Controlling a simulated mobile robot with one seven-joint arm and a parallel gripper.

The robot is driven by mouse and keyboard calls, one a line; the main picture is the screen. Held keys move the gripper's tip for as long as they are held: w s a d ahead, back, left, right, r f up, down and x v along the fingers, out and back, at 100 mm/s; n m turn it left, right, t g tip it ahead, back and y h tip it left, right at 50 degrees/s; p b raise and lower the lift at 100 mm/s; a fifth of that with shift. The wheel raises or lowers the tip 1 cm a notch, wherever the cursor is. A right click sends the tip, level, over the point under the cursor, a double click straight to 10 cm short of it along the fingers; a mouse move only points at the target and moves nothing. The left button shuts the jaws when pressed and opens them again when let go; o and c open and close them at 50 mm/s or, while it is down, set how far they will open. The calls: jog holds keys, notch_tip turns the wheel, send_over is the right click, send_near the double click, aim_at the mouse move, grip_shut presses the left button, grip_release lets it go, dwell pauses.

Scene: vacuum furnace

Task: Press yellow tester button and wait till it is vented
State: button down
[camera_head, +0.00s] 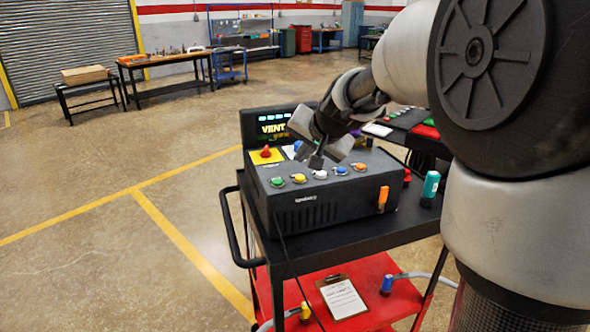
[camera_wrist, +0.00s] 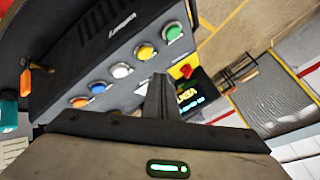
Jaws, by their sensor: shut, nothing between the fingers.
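The black tester box (camera_head: 335,208) stands on a cart, with a row of green, yellow, white, blue and orange buttons on its top front. The yellow button (camera_head: 299,178) is second from the left; it also shows in the wrist view (camera_wrist: 146,51). My gripper (camera_head: 316,161) is shut and empty, its tips pointing down over the box behind the yellow and white buttons. In the wrist view the closed fingers (camera_wrist: 159,82) appear just below the yellow button, seemingly apart from it. The display (camera_head: 272,127) shows yellow text starting "VENT"; my gripper hides the rest.
A red knob (camera_head: 265,152) on a yellow plate sits behind the green button. An orange switch (camera_head: 383,197) is on the box's front right, and a teal cylinder (camera_head: 430,185) stands right of the box. The cart's lower red shelf holds a clipboard (camera_head: 341,297). Floor left is clear.

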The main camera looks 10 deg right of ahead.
notch_tip(320, 180, up, 3)
jog(key=shift+f+p, duration=0.2)
jog(key=shift+p, duration=0.5)
jog(key=s+a+r+n+g+p, duration=0.1)
jog(key=s+n, duration=0.1)
jog(key=s, duration=0.7)
jog(key=s+a+r+n+g, duration=0.1)
jog(key=s+a+r+n, duration=0.1)
jog(key=s, duration=0.7)
jog(key=s+d+f+n+h, duration=0.1)
jog(key=s, duration=0.6)
jog(key=s+d+f+n+g+h+p, duration=0.1)
jog(key=s+f, duration=0.1)
jog(key=s, duration=0.5)
jog(key=shift+s+d+f+n, duration=0.25)
jog(key=shift+s+d+n, duration=0.05)
jog(key=shift+d, duration=0.1)
